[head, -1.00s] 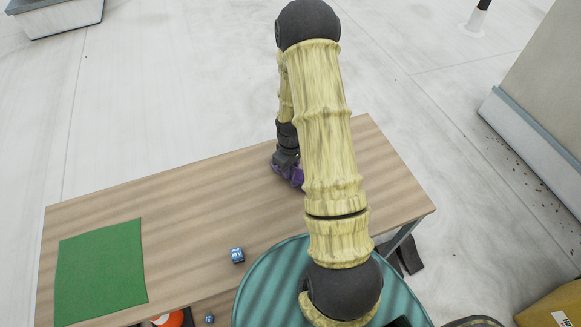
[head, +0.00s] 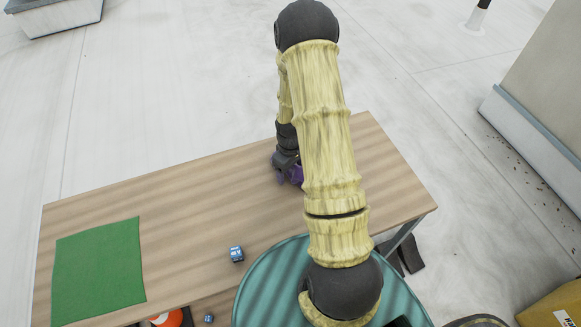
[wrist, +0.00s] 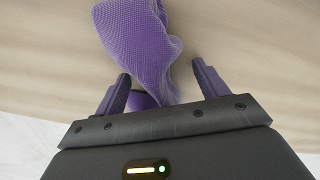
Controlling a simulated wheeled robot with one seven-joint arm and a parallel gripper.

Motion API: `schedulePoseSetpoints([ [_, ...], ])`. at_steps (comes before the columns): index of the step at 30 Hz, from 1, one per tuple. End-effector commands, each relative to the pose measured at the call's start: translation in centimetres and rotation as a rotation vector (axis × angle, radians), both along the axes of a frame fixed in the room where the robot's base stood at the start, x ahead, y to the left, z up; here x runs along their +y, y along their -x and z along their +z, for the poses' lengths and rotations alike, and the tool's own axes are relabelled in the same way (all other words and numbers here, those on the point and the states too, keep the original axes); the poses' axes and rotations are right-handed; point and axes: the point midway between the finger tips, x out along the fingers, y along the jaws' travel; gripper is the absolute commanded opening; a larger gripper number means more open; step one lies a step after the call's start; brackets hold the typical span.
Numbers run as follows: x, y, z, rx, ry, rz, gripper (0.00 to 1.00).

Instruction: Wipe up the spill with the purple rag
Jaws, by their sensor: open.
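The purple rag (wrist: 142,38) shows in the wrist view as a crumpled, textured cloth over the wooden table. It reaches from the top edge down between the fingers of my gripper (wrist: 161,72). The two purple fingers stand apart, with gaps beside the cloth, so my gripper is open around part of the rag. In the head view my gripper (head: 288,173) is low over the table's far right part. The purple there is partly behind my arm, and I cannot tell rag from fingers. I see no spill in either view; my arm covers part of the tabletop.
The wooden table (head: 190,205) holds a green mat (head: 98,268) at its left and a small blue block (head: 236,254) near the front edge. Another small blue item (head: 208,318) and an orange object (head: 168,319) are below the front edge. The middle is clear.

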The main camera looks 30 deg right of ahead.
Motion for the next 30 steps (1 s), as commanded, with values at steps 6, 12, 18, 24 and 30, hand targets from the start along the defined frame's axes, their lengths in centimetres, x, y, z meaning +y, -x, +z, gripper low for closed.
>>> schedulePoseSetpoints([
  [6, -0.01, 0.0, -0.54, 0.0, 0.0, 0.0, 0.65],
  [12, -0.02, 0.0, -0.55, 0.0, 0.0, 0.0, 0.43],
  [18, 0.09, -0.03, -0.53, 0.0, 0.0, 0.002, 0.21],
  [24, 0.06, -0.02, -0.53, 0.0, 0.0, 0.001, 0.0],
  [30, -0.02, -0.01, -0.52, 0.0, 0.0, -0.001, 0.0],
])
